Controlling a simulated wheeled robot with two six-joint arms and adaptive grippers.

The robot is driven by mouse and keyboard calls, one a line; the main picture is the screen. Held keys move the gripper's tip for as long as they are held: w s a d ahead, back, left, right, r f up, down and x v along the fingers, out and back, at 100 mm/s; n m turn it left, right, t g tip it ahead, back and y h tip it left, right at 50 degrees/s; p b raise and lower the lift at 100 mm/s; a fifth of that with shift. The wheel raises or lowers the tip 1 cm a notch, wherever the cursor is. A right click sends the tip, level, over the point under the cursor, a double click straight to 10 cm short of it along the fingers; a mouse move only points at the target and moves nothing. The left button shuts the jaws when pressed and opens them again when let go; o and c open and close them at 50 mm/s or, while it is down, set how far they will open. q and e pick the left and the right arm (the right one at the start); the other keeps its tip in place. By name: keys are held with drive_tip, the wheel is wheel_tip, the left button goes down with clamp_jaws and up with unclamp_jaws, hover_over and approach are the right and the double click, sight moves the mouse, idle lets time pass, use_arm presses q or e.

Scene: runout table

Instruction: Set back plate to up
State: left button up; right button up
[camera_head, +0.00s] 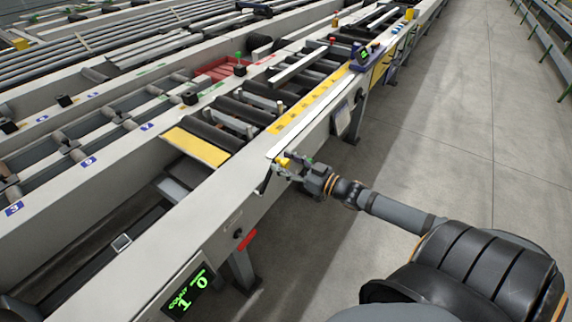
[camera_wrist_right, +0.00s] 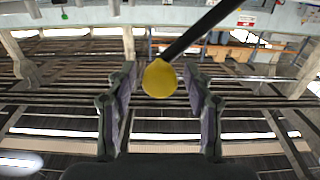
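A yellow ball knob (camera_wrist_right: 158,79) on a black lever shows in the right wrist view. The lever runs up and to the right from the knob. My right gripper (camera_wrist_right: 160,88) is open, with a finger on each side of the knob and a visible gap on both sides. In the head view the right gripper (camera_head: 284,166) is at the near side of the table frame, by the yellow knob (camera_head: 283,161), which it partly hides. I cannot tell which part is the back plate or how it stands. My left gripper is not in view.
The runout table's pale side beam (camera_head: 215,205) runs diagonally past the gripper. A yellow plate (camera_head: 197,146) lies among dark rollers. A green-lit counter display (camera_head: 187,292) is at the near end, a control box (camera_head: 366,56) farther along. The concrete floor (camera_head: 455,130) at right is clear.

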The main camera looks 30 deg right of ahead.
clamp_jaws()
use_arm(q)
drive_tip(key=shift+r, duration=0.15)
